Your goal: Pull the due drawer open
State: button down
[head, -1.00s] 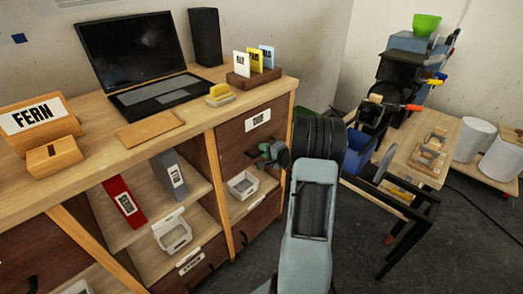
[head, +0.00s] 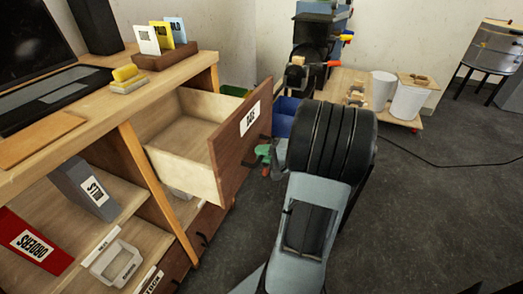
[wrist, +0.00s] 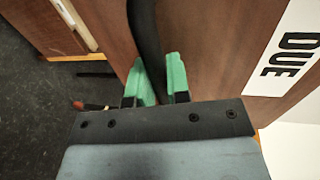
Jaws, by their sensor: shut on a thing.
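The due drawer (head: 190,140) is pulled well out of the desk in the head view. Its brown front bears a white label, which reads DUE in the wrist view (wrist: 289,45). The inside that shows looks empty. My gripper (wrist: 156,80) has green fingertips closed around the dark drawer handle (wrist: 148,40). In the head view my gripper (head: 268,154) is at the right of the drawer front, partly hidden by my arm.
The desktop holds a laptop (head: 60,95), a yellow sponge-like block (head: 128,76) and a card holder (head: 165,54). Shelves below hold a red binder (head: 32,243), a grey binder (head: 86,188) and a white tray (head: 112,262). Open floor (head: 430,210) lies to the right.

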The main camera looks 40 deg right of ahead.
jog(key=shift+s+d, duration=0.2)
jog(key=shift+s, duration=0.15)
jog(key=c, duration=1.1)
grip_release()
jog(key=p+v, duration=0.1)
jog(key=v, duration=1.3)
jog(key=shift+a, duration=0.15)
